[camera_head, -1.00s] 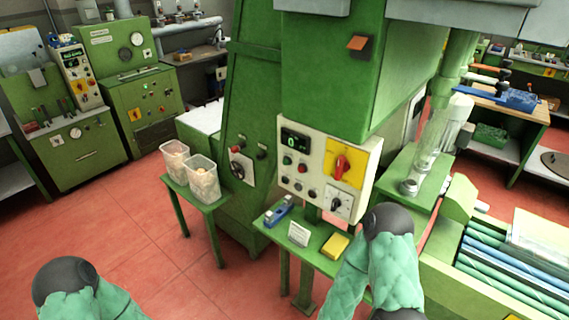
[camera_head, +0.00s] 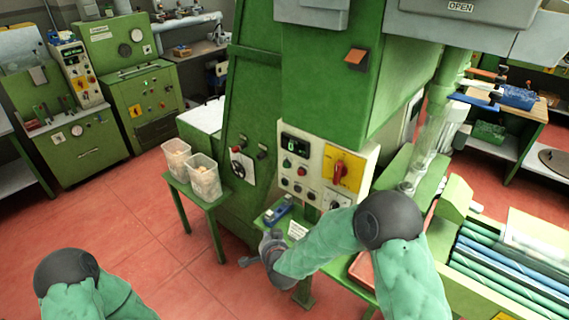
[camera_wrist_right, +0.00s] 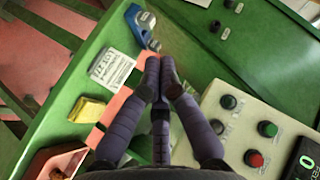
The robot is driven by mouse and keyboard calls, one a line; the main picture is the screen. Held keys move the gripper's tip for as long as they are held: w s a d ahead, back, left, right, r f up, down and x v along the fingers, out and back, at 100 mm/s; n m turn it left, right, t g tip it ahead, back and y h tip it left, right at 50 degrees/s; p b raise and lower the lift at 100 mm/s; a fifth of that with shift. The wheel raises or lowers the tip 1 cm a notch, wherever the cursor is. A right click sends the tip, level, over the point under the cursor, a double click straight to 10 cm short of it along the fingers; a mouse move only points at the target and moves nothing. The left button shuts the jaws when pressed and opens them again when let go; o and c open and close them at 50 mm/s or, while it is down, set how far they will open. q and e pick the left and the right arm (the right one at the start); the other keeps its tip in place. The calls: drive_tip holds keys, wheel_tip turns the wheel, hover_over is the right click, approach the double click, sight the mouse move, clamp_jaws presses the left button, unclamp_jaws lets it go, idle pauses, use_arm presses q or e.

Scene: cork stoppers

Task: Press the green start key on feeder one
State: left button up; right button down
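The control panel (camera_head: 315,182) is on the green machine at the centre of the head view. Its green round key (camera_head: 287,162) is under a dark display, beside a red key. In the right wrist view the green key (camera_wrist_right: 267,129) and red key (camera_wrist_right: 256,159) are at lower right, apart from the fingers. My right gripper (camera_head: 264,257) is low and left of the panel, by the small shelf's front edge. In the right wrist view its fingertips (camera_wrist_right: 158,62) meet with nothing visible between them. My left gripper is outside the view. I cannot read a feeder label.
Below the panel, a green shelf (camera_wrist_right: 60,75) carries a blue-and-grey tool (camera_wrist_right: 140,25), a white card (camera_wrist_right: 108,68) and a yellow block (camera_wrist_right: 86,112). Two clear tubs (camera_head: 204,180) stand on a side table. Red floor is open at left.

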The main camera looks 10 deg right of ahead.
sight(285, 165)
drive_tip(key=w+r+m+t+h+p, duration=0.1)
drive_tip(key=w+r+m+t, duration=0.1)
drive_tip(key=r, duration=0.7)
drive_tip(key=w+a+r+m+t+h, duration=0.1)
drive_tip(key=w+r+m+t, duration=0.1)
drive_tip(key=r, duration=0.7)
drive_tip(key=shift+a+r+m+p, duration=0.2)
drive_tip(key=shift+r+m+p, duration=0.1)
drive_tip(key=shift+p, duration=0.1)
drive_tip(key=shift+d, duration=0.1)
drive_tip(key=w+d+b, duration=0.1)
drive_tip(key=w+d, duration=0.4)
drive_tip(key=d, duration=0.1)
drive_tip(key=shift+w+d, duration=0.2)
drive_tip(key=shift+d, duration=0.2)
drive_tip(key=shift+f+b, duration=0.1)
drive_tip(key=shift+b, duration=0.2)
drive_tip(key=shift+w+d+b, duration=0.2)
drive_tip(key=shift+d+b, duration=0.1)
drive_tip(key=shift+d, duration=0.05)
